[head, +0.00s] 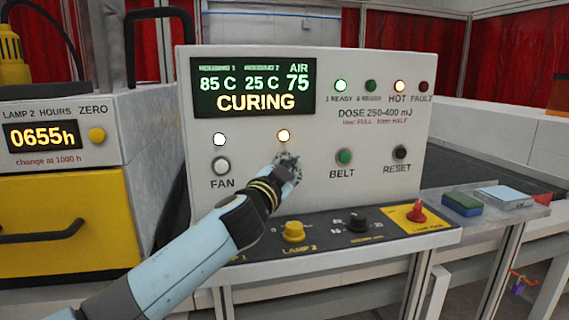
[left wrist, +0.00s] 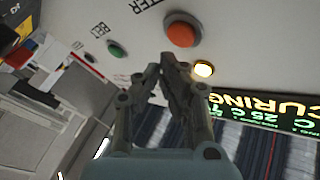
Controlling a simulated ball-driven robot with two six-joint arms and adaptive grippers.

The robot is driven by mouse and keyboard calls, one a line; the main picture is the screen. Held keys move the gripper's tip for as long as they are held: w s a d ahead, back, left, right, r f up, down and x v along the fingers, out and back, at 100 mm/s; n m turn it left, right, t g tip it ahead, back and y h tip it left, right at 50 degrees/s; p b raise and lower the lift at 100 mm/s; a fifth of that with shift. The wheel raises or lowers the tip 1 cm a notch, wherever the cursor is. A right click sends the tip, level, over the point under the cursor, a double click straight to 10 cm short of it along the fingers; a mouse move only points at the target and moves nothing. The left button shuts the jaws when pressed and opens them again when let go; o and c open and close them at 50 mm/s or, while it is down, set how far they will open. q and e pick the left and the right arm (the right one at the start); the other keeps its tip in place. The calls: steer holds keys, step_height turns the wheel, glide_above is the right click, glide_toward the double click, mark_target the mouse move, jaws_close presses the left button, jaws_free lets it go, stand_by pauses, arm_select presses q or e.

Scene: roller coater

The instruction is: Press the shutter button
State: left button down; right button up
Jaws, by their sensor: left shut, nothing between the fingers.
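The shutter button is a round orange-red button (left wrist: 180,33) on the white panel (head: 330,75), with part of its label, "TTER", readable in the left wrist view. A lit yellow lamp (left wrist: 203,69) sits beside it; that lamp also shows in the head view (head: 284,135). My left gripper (head: 287,160) is shut and empty in front of the panel, just below the lamp, and hides the button in the head view. In the left wrist view the closed fingertips (left wrist: 166,60) are close to the button's edge; I cannot tell whether they touch. My right gripper is not in view.
Fan (head: 221,166), belt (head: 344,157) and reset (head: 400,152) buttons share the panel. A ledge below carries a yellow knob (head: 293,231), a black knob (head: 357,221) and a red switch (head: 417,211). The display (head: 254,87) reads CURING. A yellow-fronted cabinet (head: 70,225) stands left.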

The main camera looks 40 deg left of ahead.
arm_select(q)
steer(key=shift+s+d, duration=1.35)
steer(key=shift+d, duration=0.2)
